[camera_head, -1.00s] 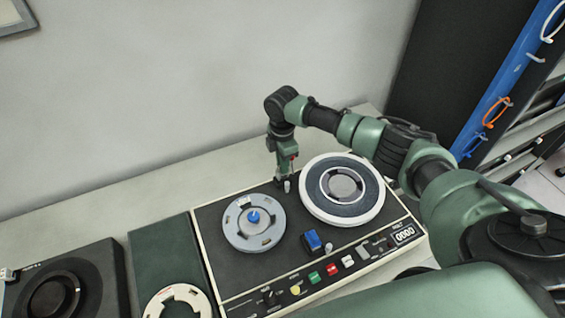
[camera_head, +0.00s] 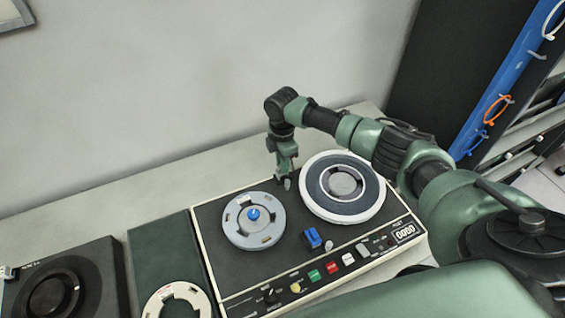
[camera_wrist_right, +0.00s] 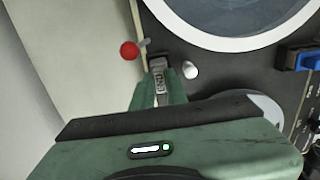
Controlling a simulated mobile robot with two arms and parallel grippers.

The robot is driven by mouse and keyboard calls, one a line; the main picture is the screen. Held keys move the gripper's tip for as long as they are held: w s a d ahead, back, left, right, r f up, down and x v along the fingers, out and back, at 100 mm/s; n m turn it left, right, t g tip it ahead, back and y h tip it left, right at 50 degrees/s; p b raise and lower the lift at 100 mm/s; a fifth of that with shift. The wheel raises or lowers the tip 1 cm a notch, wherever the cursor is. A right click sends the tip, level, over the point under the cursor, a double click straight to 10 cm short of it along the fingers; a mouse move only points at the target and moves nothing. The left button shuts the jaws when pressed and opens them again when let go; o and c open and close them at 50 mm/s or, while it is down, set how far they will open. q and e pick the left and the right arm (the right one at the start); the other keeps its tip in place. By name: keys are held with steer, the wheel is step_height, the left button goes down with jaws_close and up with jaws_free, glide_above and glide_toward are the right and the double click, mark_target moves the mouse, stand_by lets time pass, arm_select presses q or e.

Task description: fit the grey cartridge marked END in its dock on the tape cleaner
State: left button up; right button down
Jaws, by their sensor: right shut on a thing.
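The grey cartridge (camera_wrist_right: 159,76), with END lettered on it, shows in the right wrist view between the fingers of my right gripper (camera_wrist_right: 160,96). The gripper is shut on it. In the head view my right gripper (camera_head: 282,181) points down at the back edge of the tape cleaner (camera_head: 217,224), between the two reels. The cartridge is hard to make out there. The gripper hides the dock, so I cannot tell whether the cartridge sits in it. A small pale post (camera_wrist_right: 190,70) stands close beside the cartridge. My left gripper is not in view.
A red ball-ended lever (camera_wrist_right: 129,50) is near the cartridge. A grey reel (camera_head: 239,232) and a larger white-rimmed reel (camera_head: 374,209) flank the gripper. A blue block (camera_head: 312,238) is in front. Pale bench top (camera_head: 150,194) behind the machine is clear.

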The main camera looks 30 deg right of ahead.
steer(key=shift+f+b, duration=0.5)
steer(key=shift+f, duration=0.3)
steer(key=c, duration=1.3)
jaws_free()
steer(key=shift+c, duration=1.1)
steer(key=shift+r, duration=0.1)
step_height(320, 180, up, 3)
steer(key=p, duration=0.2)
steer(key=shift+p, duration=0.35)
steer(key=shift+r+p, duration=0.9)
steer(key=shift+r, duration=1.55)
